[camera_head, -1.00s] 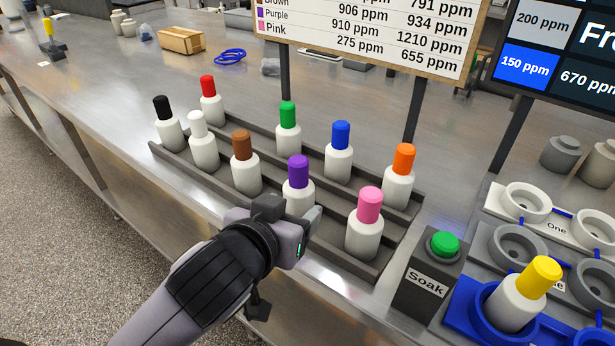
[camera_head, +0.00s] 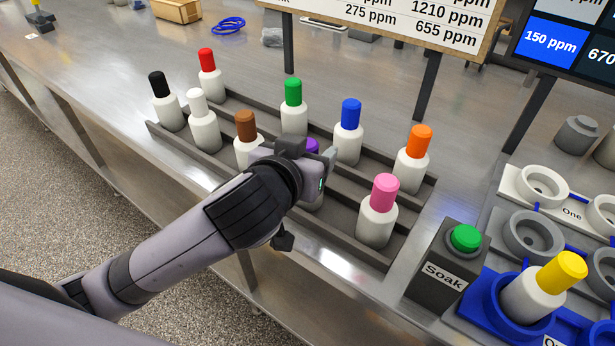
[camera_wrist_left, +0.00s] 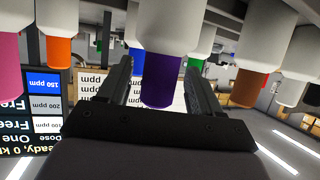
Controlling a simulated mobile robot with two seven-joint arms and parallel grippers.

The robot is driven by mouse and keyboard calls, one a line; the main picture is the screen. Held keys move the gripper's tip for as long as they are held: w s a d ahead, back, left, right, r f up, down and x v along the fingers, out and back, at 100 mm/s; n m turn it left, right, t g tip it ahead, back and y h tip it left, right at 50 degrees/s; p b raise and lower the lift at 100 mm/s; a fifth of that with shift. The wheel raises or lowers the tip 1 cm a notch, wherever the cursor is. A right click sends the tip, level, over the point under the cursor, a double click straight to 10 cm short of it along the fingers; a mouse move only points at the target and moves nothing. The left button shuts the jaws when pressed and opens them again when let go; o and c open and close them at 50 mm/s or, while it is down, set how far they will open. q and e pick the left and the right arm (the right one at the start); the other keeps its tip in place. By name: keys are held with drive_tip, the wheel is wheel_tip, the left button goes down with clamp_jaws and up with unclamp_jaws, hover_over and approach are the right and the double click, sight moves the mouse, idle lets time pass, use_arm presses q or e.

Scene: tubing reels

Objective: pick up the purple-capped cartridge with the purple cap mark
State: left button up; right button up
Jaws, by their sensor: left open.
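The purple-capped cartridge (camera_head: 312,146) stands in the front row of the dark rack, mostly hidden behind my left gripper in the head view. In the left wrist view its purple cap (camera_wrist_left: 161,80) lies between the two fingers, with a gap visible on each side. My left gripper (camera_head: 327,165) is open around the purple cap, and it also shows in the left wrist view (camera_wrist_left: 160,92). My right gripper is not in view.
In the rack (camera_head: 345,243), the pink-capped cartridge (camera_head: 379,212) stands to the right and the brown-capped one (camera_head: 247,138) to the left. The blue-capped (camera_head: 348,132) and green-capped (camera_head: 293,107) ones stand behind. The Soak button box (camera_head: 440,268) is further right.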

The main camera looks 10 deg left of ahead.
use_arm(q)
drive_tip(key=shift+x, duration=0.95)
clamp_jaws()
drive_tip(key=shift+r, duration=0.15)
